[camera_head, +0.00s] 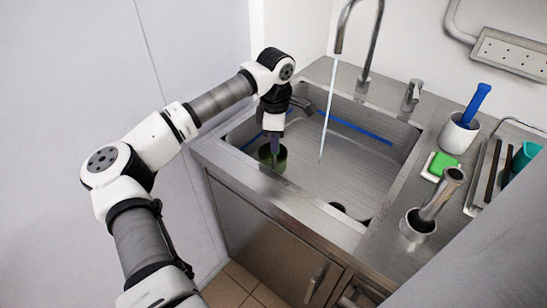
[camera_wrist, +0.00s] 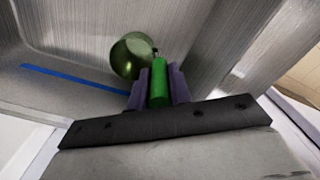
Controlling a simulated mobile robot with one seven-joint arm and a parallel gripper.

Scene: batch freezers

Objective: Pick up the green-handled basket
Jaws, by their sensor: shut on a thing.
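The basket (camera_wrist: 131,56) shows in the wrist view as a round, shiny, greenish bowl-like thing, with its bright green handle (camera_wrist: 159,84) between the two purple fingers of my gripper (camera_wrist: 160,78). The fingers are shut on the handle. In the head view my gripper (camera_head: 275,146) points down into the left part of the sink. The basket (camera_head: 272,158) shows there as a dark green round shape at the fingertips, partly hidden by them. I cannot tell whether it touches the sink floor.
The steel sink (camera_head: 345,175) has walls around my gripper. A water stream (camera_head: 326,120) falls from the tap (camera_head: 362,45) to the right. On the right counter stand a white cup (camera_head: 459,134), a green sponge (camera_head: 441,163), a metal cup (camera_head: 417,227) and a tray (camera_head: 475,190).

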